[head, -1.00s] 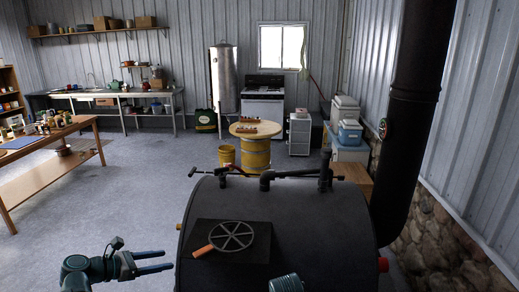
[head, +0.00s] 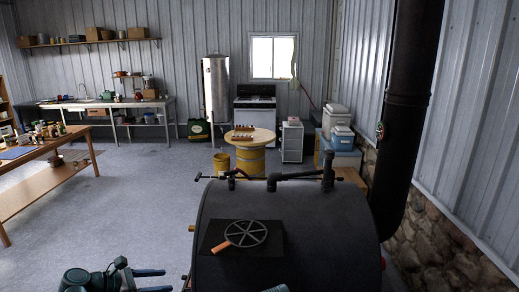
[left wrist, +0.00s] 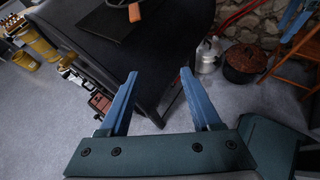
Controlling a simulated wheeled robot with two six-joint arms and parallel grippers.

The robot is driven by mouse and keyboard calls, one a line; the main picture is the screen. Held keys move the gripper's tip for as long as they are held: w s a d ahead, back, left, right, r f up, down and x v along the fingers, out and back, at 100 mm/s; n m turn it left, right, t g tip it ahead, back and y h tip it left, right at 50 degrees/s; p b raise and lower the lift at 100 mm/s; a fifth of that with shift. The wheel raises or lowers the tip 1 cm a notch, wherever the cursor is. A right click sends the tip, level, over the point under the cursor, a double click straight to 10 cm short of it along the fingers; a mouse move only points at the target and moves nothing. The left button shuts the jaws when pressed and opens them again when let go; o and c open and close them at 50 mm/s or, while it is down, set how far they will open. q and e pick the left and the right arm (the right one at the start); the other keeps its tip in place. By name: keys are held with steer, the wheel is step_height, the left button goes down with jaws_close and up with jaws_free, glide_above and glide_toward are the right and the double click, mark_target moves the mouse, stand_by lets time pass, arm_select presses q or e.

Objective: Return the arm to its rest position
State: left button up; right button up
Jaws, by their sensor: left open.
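My left gripper (head: 150,281) is at the bottom left of the head view, left of the black barrel stove (head: 322,222). Its two fingers point right and are apart, with nothing between them. In the left wrist view the open fingers (left wrist: 158,95) point toward the dark stove side (left wrist: 168,50), with grey floor below. A round spoked trivet with an orange-brown handle (head: 246,234) lies on the plate on top of the stove.
The black stovepipe (head: 405,120) rises at the right. Beyond the stove stand a yellow barrel table (head: 251,157) and a yellow bucket (head: 221,163). A wooden table (head: 50,150) is at the left. Floor at left is clear.

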arm_select(q)
steer(key=s+d+f+m+g+y, duration=0.4)
steer(key=d+m, duration=0.7)
steer(key=m, duration=0.3)
steer(key=s+d+f+m+g+y+b, duration=0.1)
steer(key=s+d+f+m+g+y, duration=0.3)
steer(key=m, duration=1)
steer(key=s+d+f+y, duration=0.3)
steer(key=s+d+f, duration=0.2)
steer(key=s+d, duration=0.1)
steer(key=shift+s+d+f+b, duration=0.15)
steer(key=shift+s+d+b, duration=0.2)
steer(key=shift+d, duration=0.5)
